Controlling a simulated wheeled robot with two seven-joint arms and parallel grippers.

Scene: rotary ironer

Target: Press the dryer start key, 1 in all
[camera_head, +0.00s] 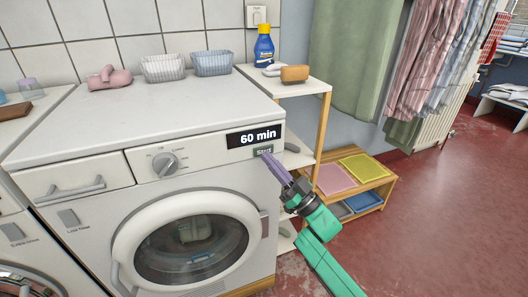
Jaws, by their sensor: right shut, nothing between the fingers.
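The white dryer (195,115) stands left of centre, with a round glass door, a dial (165,165) and a black display (253,137) reading "60 min". The start key (263,151) is a small greyish labelled key just below the display. My right gripper (267,158) is shut and empty. Its purple fingertips are at the lower edge of the key and cover a little of it. I cannot tell whether they touch it. My left gripper is not in view.
Two baskets (163,67) and a pink item (109,78) sit on the dryer top. A wooden shelf (326,92) with a blue bottle (263,46) stands close on the right. A low rack (379,183) holds coloured trays. Red floor (440,220) is clear at right.

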